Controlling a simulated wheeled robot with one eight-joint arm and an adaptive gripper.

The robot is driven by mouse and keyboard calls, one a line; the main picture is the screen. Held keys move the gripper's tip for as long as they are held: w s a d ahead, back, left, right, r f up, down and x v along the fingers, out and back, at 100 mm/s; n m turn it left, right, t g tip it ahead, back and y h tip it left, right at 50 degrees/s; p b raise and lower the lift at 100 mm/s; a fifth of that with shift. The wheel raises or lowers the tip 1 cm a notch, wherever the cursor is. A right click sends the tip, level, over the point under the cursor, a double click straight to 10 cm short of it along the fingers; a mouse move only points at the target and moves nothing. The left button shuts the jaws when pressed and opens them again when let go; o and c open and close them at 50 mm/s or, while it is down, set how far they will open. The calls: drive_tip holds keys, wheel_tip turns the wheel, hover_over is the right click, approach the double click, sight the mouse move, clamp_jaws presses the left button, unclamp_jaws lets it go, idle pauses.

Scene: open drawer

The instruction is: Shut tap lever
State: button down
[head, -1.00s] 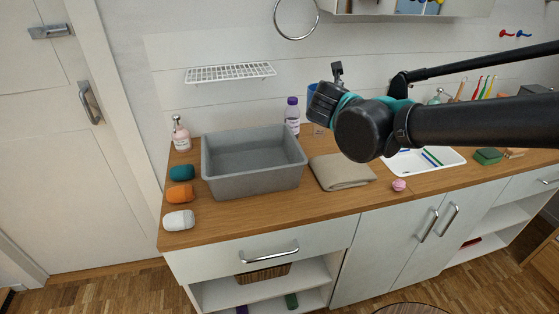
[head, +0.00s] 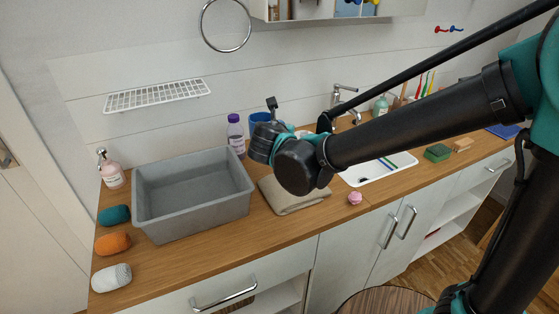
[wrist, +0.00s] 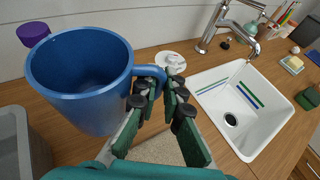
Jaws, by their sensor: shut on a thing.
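The chrome tap (head: 341,101) stands at the back of the white sink (head: 372,172), right of my arm's end. In the wrist view the tap (wrist: 222,27) is at the top right, its spout over the sink (wrist: 238,105); the lever's exact position is hard to make out. My gripper (wrist: 160,88) is shut on the handle of a blue mug (wrist: 85,85), left of the tap and apart from it. In the head view the mug (head: 259,118) shows partly behind my wrist, and the fingers are hidden.
A grey basin (head: 193,195), a folded cloth (head: 291,197), a purple-capped bottle (head: 236,136) and a pink ball (head: 355,198) are on the wooden counter. A soap dispenser (head: 381,105) stands right of the tap. A green sponge (head: 437,152) lies right of the sink.

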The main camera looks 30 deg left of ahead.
wheel_tip(320, 180, down, 11)
drive_tip(key=shift+f, duration=0.2)
idle(0.4)
drive_tip(key=c, duration=1.6)
unclamp_jaws()
drive_tip(key=shift+f, duration=0.1)
drive_tip(key=shift+c, duration=0.2)
